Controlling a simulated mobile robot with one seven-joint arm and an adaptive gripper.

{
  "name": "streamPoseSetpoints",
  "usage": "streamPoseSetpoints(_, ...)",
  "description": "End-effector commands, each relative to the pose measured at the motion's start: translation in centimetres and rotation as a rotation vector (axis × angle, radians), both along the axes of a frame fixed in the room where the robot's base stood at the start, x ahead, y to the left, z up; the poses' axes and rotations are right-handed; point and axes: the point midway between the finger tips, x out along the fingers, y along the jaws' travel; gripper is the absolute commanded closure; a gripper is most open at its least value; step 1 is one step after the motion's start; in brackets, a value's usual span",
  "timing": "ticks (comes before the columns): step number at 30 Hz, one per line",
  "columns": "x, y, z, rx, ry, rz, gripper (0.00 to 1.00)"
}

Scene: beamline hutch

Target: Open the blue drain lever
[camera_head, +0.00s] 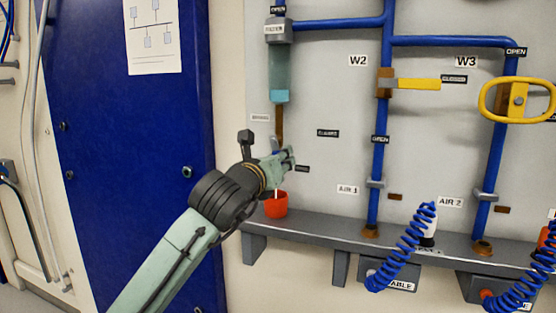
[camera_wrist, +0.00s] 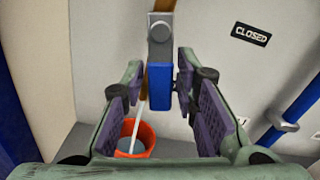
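The blue drain lever (camera_wrist: 159,88) hangs down from a grey valve body (camera_wrist: 160,27) on a brown pipe in the wrist view. In the head view my gripper hides most of the lever. My gripper (camera_wrist: 158,74) is open, with one finger on each side of the lever's blue end. Gaps show between the lever and both fingers, though contact is hard to judge. In the head view my gripper (camera_head: 288,158) is in front of the lower end of the brown pipe (camera_head: 279,122).
An orange-red cup (camera_head: 275,204) stands on the grey shelf (camera_head: 330,232) below the valve; a thin white line reaches into it in the wrist view. A yellow lever (camera_head: 419,84) and a yellow oval handwheel (camera_head: 488,100) are to the right. A blue door (camera_head: 130,170) is at left.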

Motion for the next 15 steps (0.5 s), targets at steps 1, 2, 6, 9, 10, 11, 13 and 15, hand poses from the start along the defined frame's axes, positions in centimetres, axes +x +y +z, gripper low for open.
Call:
streamPoseSetpoints(1,0.0,-0.01,0.0,0.0,0.0,0.0,0.67)
streamPoseSetpoints(2,0.0,-0.01,0.0,0.0,0.0,0.0,0.65)
streamPoseSetpoints(6,-0.01,-0.02,0.0,0.0,0.0,0.0,0.63)
streamPoseSetpoints(9,-0.01,-0.02,0.0,0.0,0.0,-0.001,0.63)
streamPoseSetpoints(10,-0.01,-0.02,0.0,0.0,0.0,-0.001,0.63)
streamPoseSetpoints(11,-0.04,-0.01,0.0,0.0,0.0,-0.001,0.63)
streamPoseSetpoints(13,-0.29,0.1,0.02,0.0,-0.001,0.0,0.63)
streamPoseSetpoints(15,-0.88,0.33,0.04,-0.002,-0.002,0.0,0.63)
